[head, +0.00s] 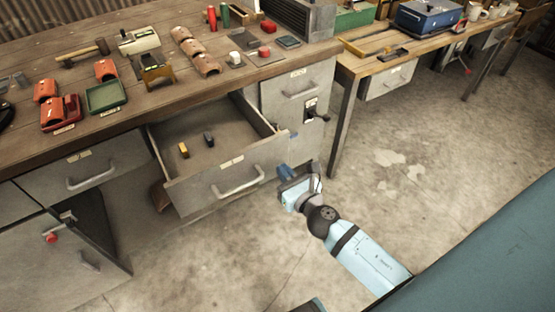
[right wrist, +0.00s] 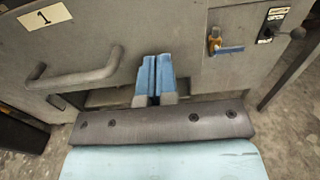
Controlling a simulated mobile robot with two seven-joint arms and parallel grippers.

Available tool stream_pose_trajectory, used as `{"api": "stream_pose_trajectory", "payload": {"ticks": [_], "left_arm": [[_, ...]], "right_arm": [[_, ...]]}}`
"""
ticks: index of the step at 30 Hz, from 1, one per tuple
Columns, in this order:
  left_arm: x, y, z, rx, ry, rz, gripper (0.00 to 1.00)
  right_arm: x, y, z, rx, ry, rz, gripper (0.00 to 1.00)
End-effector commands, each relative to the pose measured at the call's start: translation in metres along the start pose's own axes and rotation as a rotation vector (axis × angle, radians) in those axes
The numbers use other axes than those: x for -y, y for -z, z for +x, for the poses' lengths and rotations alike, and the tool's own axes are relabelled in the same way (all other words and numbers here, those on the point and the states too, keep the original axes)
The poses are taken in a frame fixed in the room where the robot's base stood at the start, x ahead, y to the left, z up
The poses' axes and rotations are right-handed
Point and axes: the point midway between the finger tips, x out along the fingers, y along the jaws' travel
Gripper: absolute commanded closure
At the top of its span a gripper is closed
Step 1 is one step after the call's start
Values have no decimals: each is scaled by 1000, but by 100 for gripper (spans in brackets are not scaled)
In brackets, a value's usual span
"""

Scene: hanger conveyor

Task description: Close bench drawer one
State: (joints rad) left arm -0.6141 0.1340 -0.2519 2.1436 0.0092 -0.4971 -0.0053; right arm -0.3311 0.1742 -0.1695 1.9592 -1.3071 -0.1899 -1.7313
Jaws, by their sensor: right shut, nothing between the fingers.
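The grey bench drawer one (head: 232,185) is pulled out from under the wooden bench, and its inside shows. A small yellow item (head: 183,150) and a small dark item (head: 209,139) lie in it. Its front has a bar handle (head: 240,184). In the right wrist view the drawer front (right wrist: 125,25) bears a label "1" (right wrist: 45,16), with the handle (right wrist: 75,75) below. My right gripper (head: 285,172) is shut and empty at the right end of the drawer front. Its blue fingers (right wrist: 156,76) point at the front, right of the handle; contact cannot be told. My left gripper is not in view.
Closed drawers (head: 85,168) and (head: 299,85) flank the open one. A dark knob (head: 317,116) sticks out of the cabinet to the right. The bench top (head: 100,50) holds tools and red and green trays. The concrete floor (head: 430,180) to the right is clear.

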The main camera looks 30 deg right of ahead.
Motion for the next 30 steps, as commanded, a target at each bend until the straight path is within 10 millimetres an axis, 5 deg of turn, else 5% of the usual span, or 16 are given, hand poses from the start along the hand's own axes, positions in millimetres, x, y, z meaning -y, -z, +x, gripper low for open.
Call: {"api": "stream_pose_trajectory", "payload": {"ticks": [6, 23, 30], "left_arm": [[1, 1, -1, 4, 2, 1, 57], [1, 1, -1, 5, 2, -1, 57], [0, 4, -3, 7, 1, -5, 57]], "right_arm": [[0, 0, 27, 0, 0, 1, 100], [0, 0, 35, 0, 0, 0, 100], [0, -2, 63, 2, -1, 0, 100]]}}
